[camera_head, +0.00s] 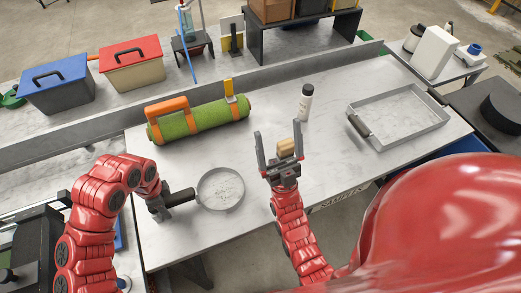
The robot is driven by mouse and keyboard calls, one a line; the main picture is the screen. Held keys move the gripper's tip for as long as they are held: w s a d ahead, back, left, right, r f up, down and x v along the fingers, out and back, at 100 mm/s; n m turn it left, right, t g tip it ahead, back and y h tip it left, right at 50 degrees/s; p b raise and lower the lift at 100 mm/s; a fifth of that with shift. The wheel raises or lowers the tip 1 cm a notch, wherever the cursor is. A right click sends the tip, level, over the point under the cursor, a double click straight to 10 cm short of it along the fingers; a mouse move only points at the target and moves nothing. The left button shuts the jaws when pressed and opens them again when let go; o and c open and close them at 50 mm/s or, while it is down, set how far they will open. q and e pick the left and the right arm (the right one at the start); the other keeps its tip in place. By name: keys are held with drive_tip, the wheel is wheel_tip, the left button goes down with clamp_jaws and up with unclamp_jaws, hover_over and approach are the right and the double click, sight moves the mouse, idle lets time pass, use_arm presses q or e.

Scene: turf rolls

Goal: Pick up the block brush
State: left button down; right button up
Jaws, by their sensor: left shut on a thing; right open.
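The block brush (286,147), a small tan block, shows between the fingers of my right gripper (278,129), close to the right finger. That gripper is open with its fingers pointing away over the table. I cannot tell whether a finger touches the brush, and its lower part is hidden by the gripper. My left gripper (164,204) is shut on the dark handle of a round shallow pan or sieve (221,189), at the left front of the table.
A green turf roll (205,117) with orange bands lies at the back left of the table (270,100). A white bottle (305,102) stands behind the brush. A grey metal tray (405,120) lies to the right. Some table between bottle and tray is clear.

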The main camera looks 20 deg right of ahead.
drive_tip(key=w+d+f+m+g+y, duration=0.1)
drive_tip(key=w+d+g, duration=0.25)
drive_tip(key=w, duration=0.45)
drive_tip(key=w+d+m+g, duration=0.1)
drive_tip(key=w+d+g, duration=0.1)
drive_tip(key=w+g, duration=0.45)
drive_tip(key=w+d+f+m+g+y, duration=0.1)
drive_tip(key=w+d+g, duration=0.15)
drive_tip(key=w, duration=0.75)
drive_tip(key=n+g+h, duration=0.1)
drive_tip(key=n+g, duration=0.2)
drive_tip(key=g, duration=1.2)
approach(287, 145)
drive_tip(key=x, duration=0.8)
drive_tip(key=shift+x, duration=3.05)
drive_tip(key=shift+w+d, duration=0.15)
drive_tip(key=shift+w, duration=0.05)
